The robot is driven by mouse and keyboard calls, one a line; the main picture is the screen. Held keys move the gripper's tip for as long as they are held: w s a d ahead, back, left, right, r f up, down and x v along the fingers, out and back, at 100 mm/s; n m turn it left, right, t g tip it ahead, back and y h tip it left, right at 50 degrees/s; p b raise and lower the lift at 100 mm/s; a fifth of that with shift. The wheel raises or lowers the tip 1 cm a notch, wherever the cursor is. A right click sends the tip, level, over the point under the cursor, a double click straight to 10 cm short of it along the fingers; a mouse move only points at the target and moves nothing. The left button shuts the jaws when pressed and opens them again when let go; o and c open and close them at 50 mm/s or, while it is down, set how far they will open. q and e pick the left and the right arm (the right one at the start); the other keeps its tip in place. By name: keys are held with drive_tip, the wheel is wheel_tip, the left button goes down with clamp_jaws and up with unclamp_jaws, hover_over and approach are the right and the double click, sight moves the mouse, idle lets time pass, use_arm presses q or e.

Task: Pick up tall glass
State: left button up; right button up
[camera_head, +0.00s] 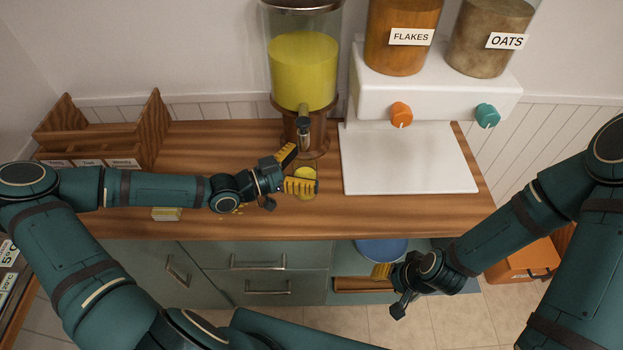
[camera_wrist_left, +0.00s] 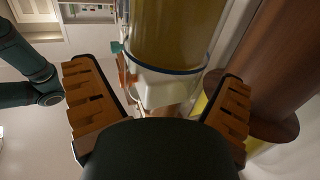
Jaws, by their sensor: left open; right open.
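The tall glass (camera_head: 306,174) holds yellow liquid and stands on the wooden counter just below the drink dispenser's tap. My left gripper (camera_head: 300,170) is open, with its orange fingers on either side of the glass, partly hiding it in the head view. In the left wrist view the glass (camera_wrist_left: 178,35) looks large, yellow and blue-ringed, between and beyond the open fingers. I cannot tell whether either finger touches it. My right gripper (camera_head: 388,283) is low in front of the counter, by an open shelf, away from the glass; it is open.
The drink dispenser (camera_head: 303,70) with yellow liquid stands close behind the glass. A white cereal dispenser (camera_head: 408,160) is to the right. A wooden organizer (camera_head: 100,135) is at the back left. A blue bowl (camera_head: 381,250) sits on the shelf.

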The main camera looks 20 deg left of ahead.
use_arm(q)
drive_tip(key=shift+s, duration=0.1)
drive_tip(key=c, duration=1.4)
drive_tip(key=shift+c, duration=0.2)
drive_tip(key=shift+r, duration=0.2)
